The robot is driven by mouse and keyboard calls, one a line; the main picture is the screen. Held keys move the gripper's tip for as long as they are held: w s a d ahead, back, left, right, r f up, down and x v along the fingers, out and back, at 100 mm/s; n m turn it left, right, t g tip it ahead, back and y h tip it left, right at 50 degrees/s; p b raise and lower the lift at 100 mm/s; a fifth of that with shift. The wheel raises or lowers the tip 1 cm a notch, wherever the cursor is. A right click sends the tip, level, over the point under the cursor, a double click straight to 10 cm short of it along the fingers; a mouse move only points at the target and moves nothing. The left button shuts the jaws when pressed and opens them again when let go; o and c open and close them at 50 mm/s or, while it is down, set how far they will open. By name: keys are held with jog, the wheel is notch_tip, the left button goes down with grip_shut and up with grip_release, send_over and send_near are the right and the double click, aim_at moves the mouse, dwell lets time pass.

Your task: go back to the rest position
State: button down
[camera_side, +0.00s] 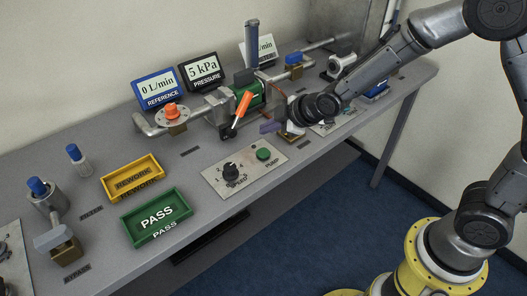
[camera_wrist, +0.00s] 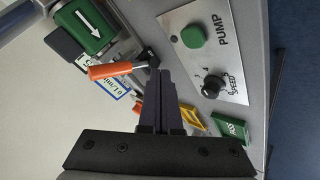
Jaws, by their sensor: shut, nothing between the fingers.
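My gripper (camera_side: 268,127) shows in the side view at the end of my arm, over the table just right of the orange-handled lever (camera_side: 242,105). Its dark fingers are shut together with nothing between them. In the wrist view the shut fingers (camera_wrist: 163,88) point up the picture. There the orange handle (camera_wrist: 108,70) lies left of the fingertips, and its black end is close to them. I cannot tell whether they touch.
The pump panel (camera_side: 245,170) with a knob and green button lies in front. Green PASS tray (camera_side: 157,217) and yellow REWORK tray (camera_side: 132,178) stand to the left. Behind are the REFERENCE display (camera_side: 160,88), the PRESSURE display (camera_side: 203,72) and a blue-topped upright (camera_side: 252,45).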

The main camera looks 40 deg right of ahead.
jog(key=shift+d+r, duration=0.2)
jog(key=shift+r, duration=0.05)
jog(key=s+d+r+m+t+h, duration=0.1)
jog(key=s+d+r+m, duration=0.2)
jog(key=r, duration=0.6)
jog(key=s+d+r+t, duration=0.25)
jog(key=s+r, duration=0.25)
jog(key=r, duration=0.5)
jog(key=s+d+f+m+g, duration=0.1)
jog(key=s+f+m+g, duration=0.1)
jog(key=s, duration=0.5)
jog(key=s+d+f+m+g, duration=0.1)
jog(key=s+f+m+g, duration=0.1)
jog(key=s, duration=0.6)
jog(key=s+d+f+m+g+h, duration=0.1)
jog(key=s+f+m+g, duration=0.1)
jog(key=s, duration=0.6)
jog(key=shift+d+m+g, duration=0.3)
jog(key=shift+m+g, duration=0.15)
jog(key=shift+m, duration=0.75)
